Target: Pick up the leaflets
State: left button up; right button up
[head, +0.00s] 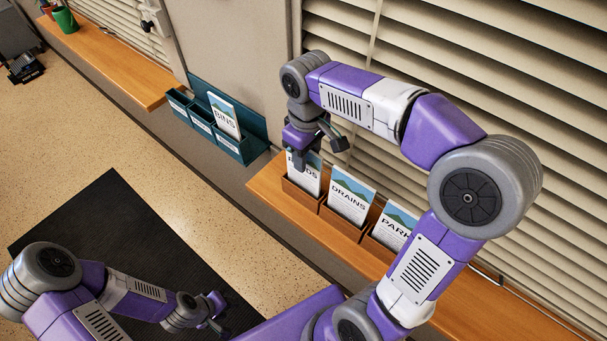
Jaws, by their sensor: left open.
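Leaflets stand upright in holders. A DRAINS leaflet (349,194) and a PARK leaflet (393,224), partly hidden by my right arm, stand in wooden holders on the wooden ledge. Another leaflet (303,175), its title ending in "DS", stands in the holder left of them. A BINS leaflet (223,116) stands in the right end of the teal rack (243,149). My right gripper (318,150) is over the "DS" leaflet's top, its fingers apart; whether they touch it is unclear. My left gripper (215,311) is open and empty, low over the dark mat, away from the leaflets.
The teal rack's other compartments show no leaflet. The wooden ledge (263,186) runs along the wall under window blinds (450,80). A second ledge (120,68) at upper left holds a green cup (64,20). A dark mat (110,225) lies on the open floor.

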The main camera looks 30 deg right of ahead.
notch_tip(320, 180, down, 2)
jog(key=shift+w, duration=0.1)
grip_shut()
jog(key=shift+r, duration=0.1)
dwell(0.4)
